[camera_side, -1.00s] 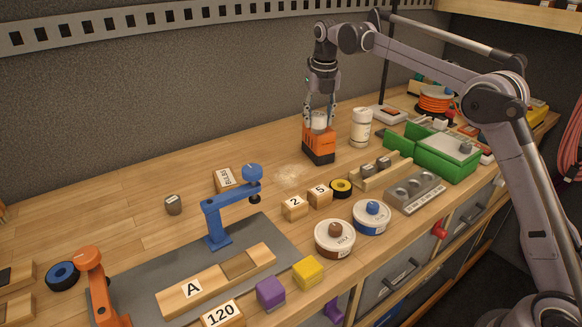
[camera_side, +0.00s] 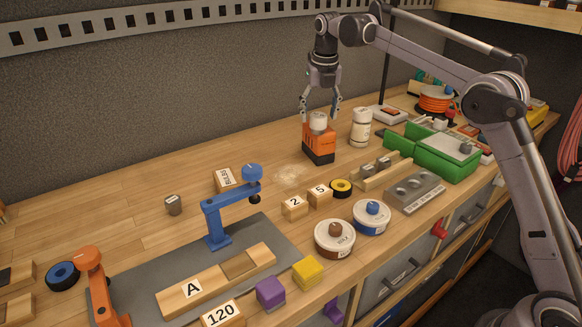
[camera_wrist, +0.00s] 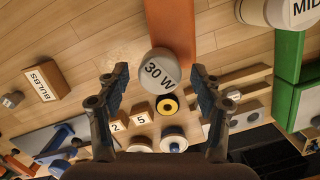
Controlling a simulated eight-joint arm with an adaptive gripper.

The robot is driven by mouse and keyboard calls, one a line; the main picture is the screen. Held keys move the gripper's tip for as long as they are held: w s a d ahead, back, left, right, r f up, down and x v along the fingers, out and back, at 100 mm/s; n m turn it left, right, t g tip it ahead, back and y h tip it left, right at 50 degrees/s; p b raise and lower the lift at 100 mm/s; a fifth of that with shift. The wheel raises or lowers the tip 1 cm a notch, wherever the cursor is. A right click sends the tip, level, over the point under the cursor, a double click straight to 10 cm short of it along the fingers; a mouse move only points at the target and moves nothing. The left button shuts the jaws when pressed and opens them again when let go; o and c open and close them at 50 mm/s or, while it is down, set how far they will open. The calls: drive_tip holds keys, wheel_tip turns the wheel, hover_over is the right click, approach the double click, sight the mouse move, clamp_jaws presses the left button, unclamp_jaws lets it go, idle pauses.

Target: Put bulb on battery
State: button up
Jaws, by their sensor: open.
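The bulb (camera_side: 318,121), a white cylinder, stands upright on top of the orange and black battery (camera_side: 319,144) towards the back of the bench. In the wrist view the bulb (camera_wrist: 160,72) shows "30 W" on its top, with the orange battery (camera_wrist: 170,25) beneath it. My gripper (camera_side: 320,106) is open above the battery, pointing down. Its fingers are spread on either side of the bulb and a little above it, with a gap showing, and hold nothing.
A white bottle (camera_side: 361,128) stands close to the right of the battery. A green box (camera_side: 446,157) and a grey tray with round hollows (camera_side: 415,193) are further right. Blocks numbered 2 (camera_side: 295,207) and 5 (camera_side: 320,195) stand in front.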

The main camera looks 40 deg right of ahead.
sight(320, 117)
drive_tip(key=r, duration=0.5)
drive_tip(key=shift+s+a+r, duration=0.15)
drive_tip(key=shift+s+r, duration=0.15)
drive_tip(key=shift+s, duration=0.1)
drive_tip(key=shift+s+r, duration=0.15)
drive_tip(key=shift+r, duration=0.15)
drive_tip(key=s+a+r+m+t, duration=0.1)
drive_tip(key=s+a+m+t, duration=0.2)
drive_tip(key=s+m, duration=1.1)
drive_tip(key=s+f+m+t, duration=0.1)
drive_tip(key=s+f+m, duration=0.4)
drive_tip(key=s+a+f+m, duration=0.1)
drive_tip(key=s+f+m, duration=0.4)
drive_tip(key=s+m, duration=0.1)
drive_tip(key=s+a+f+m+t, duration=0.1)
drive_tip(key=s+f+m, duration=0.4)
drive_tip(key=s+m, duration=0.1)
drive_tip(key=shift+s+a+t+y, duration=0.1)
drive_tip(key=shift+s+t+y, duration=0.15)
drive_tip(key=shift+t+y, duration=0.05)
drive_tip(key=shift+o, duration=0.4)
